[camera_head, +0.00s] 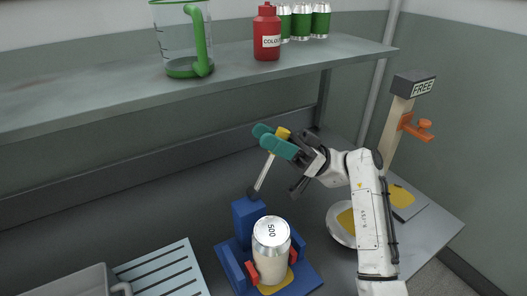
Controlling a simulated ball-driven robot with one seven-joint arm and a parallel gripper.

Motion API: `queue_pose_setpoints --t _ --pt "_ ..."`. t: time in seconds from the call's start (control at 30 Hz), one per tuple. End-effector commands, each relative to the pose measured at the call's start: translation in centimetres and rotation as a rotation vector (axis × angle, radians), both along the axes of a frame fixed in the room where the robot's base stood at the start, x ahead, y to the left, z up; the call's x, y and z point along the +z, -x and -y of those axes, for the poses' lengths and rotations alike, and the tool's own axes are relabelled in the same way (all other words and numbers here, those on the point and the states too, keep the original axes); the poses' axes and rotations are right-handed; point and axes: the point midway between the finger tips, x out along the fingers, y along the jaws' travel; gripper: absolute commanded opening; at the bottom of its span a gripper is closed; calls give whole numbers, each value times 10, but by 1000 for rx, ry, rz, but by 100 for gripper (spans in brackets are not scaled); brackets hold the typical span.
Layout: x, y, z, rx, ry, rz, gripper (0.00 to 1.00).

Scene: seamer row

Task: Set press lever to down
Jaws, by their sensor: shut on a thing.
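The press lever (265,172) is a metal rod with a yellow knob (282,134) at its top. It rises from a dark pivot on the blue press (247,214) and leans up to the right. My gripper (277,142) has teal fingers and is shut on the lever at its knob end. A pale can (271,262) with a silver lid marked "500" stands upright in the press between red jaws, on a yellow patch.
A grey shelf (110,107) above holds a clear jug with a green handle (182,40), a red bottle (267,32) and green cans (301,21). A post with a "FREE" sign (414,85) and orange clamp (416,127) stands right. A slatted rack (165,272) and grey bin (75,284) are front left.

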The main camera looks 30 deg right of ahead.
Motion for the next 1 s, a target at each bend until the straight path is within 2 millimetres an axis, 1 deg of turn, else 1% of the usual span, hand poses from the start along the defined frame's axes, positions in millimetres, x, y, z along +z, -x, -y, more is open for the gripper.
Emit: queue_pose_setpoints --t 0.03,0.53,0.57,0.6,0.77,1.0 --pt "-3 0 2 -2 -10 0 0" --pt "-1 0 4 -2 -26 0 0" --pt "-1 0 4 -3 -26 -1 34" --pt "-1 0 4 -2 -26 0 37" --pt "-1 0 4 -2 -26 0 53" --pt "0 0 3 -1 -25 0 53"
